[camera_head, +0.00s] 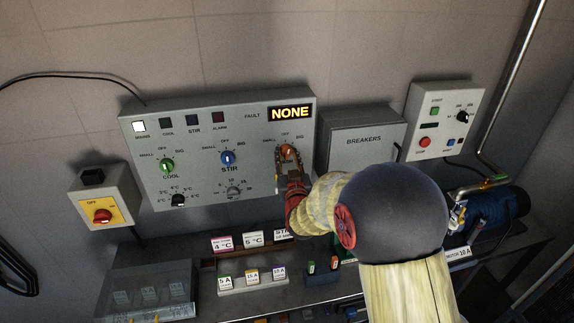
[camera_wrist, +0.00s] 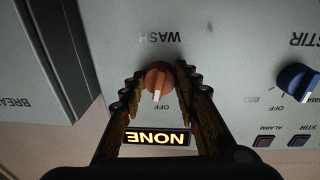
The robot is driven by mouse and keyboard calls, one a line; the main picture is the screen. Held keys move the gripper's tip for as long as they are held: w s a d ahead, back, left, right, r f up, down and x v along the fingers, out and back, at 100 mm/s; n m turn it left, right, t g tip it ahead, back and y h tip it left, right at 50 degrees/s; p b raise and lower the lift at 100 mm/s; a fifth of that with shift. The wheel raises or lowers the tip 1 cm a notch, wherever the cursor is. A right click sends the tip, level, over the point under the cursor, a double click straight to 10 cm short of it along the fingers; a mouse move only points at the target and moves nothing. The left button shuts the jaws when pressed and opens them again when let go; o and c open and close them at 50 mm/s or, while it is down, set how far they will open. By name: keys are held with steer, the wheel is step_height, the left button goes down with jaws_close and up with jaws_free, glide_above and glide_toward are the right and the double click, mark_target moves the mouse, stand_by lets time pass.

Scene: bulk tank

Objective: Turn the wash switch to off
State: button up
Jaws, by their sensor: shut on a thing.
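The wash switch (camera_head: 287,150) is an orange knob on the right of the grey control panel (camera_head: 215,190). In the wrist view, which sees the panel upside down, the knob (camera_wrist: 158,76) sits between the words WASH and OFF. Its white pointer is turned toward the OFF mark, close to straight at it. My gripper (camera_wrist: 158,82) has one finger on each side of the knob and is shut on it. In the head view my gripper (camera_head: 289,160) reaches up to the knob from below and hides its lower part and label.
The blue stir knob (camera_head: 227,157) and green cool knob (camera_head: 167,165) are to the left. A lit display (camera_head: 291,113) above the switch reads NONE. The breakers box (camera_head: 362,140) stands close on the right. A bench with labelled blocks (camera_head: 252,276) lies below.

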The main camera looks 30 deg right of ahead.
steer(key=shift+f+n+b, duration=0.1)
steer(key=shift+n+b, duration=0.8)
steer(key=shift+n, duration=0.2)
steer(key=o, duration=1.2)
steer(key=shift+c, duration=0.2)
steer(key=v, duration=1.2)
steer(key=shift+d, duration=0.1)
